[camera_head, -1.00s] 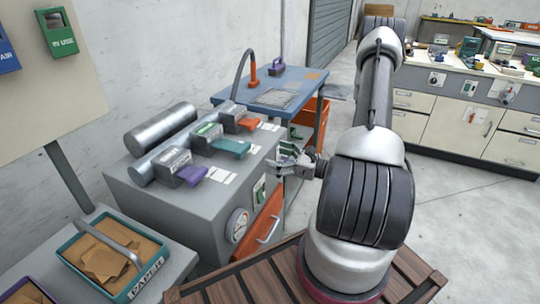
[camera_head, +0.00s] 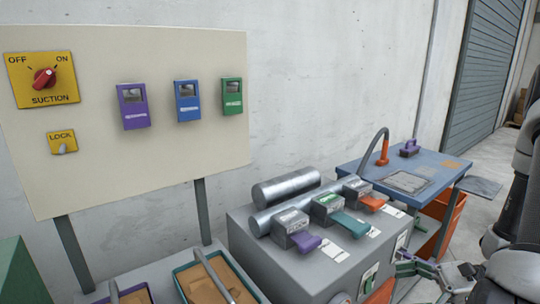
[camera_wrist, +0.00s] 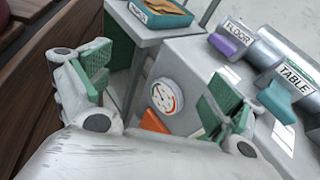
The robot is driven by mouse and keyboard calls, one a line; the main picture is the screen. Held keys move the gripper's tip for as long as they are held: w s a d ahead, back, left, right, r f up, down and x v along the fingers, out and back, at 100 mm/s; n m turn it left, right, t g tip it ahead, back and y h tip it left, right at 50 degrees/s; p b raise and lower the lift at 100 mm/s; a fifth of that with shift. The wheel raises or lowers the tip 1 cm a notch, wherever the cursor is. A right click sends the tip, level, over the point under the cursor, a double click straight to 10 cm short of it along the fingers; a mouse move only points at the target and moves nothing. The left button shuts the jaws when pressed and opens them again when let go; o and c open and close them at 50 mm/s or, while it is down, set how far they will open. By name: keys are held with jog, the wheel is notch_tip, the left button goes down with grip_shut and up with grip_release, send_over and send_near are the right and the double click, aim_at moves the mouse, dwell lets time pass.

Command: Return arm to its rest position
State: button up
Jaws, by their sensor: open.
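My gripper (camera_head: 408,264) is at the lower right of the head view, in front of the grey machine cabinet (camera_head: 290,272). In the wrist view my gripper (camera_wrist: 160,85) has its two green-padded fingers spread wide apart, with nothing between them. The cabinet's round gauge (camera_wrist: 166,97) and an orange part (camera_wrist: 153,122) show behind the gap. Most of my arm is cut off at the right edge of the head view.
Purple (camera_head: 307,243), teal (camera_head: 350,225) and orange (camera_head: 372,203) levers sit on the cabinet top. A blue table (camera_head: 440,172) stands beyond it. A panel (camera_head: 100,170) with a suction switch (camera_head: 44,78) is at left. A paper tray (camera_head: 183,283) is beside the cabinet.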

jog(key=s+d+r+n+g+h, duration=0.5)
jog(key=s+d+r+n+h, duration=0.15)
jog(key=r+n+h, duration=0.45)
notch_tip(320, 180, up, 14)
jog(key=w+a+n+t+h, duration=0.2)
jog(key=n+t+h, duration=0.1)
jog(key=n+t, duration=0.3)
jog(key=shift+a+n+t, duration=0.2)
jog(key=shift+n+t, duration=0.1)
jog(key=shift+n, duration=0.9)
jog(key=shift+w+r, duration=0.1)
jog(key=shift+c, duration=0.2)
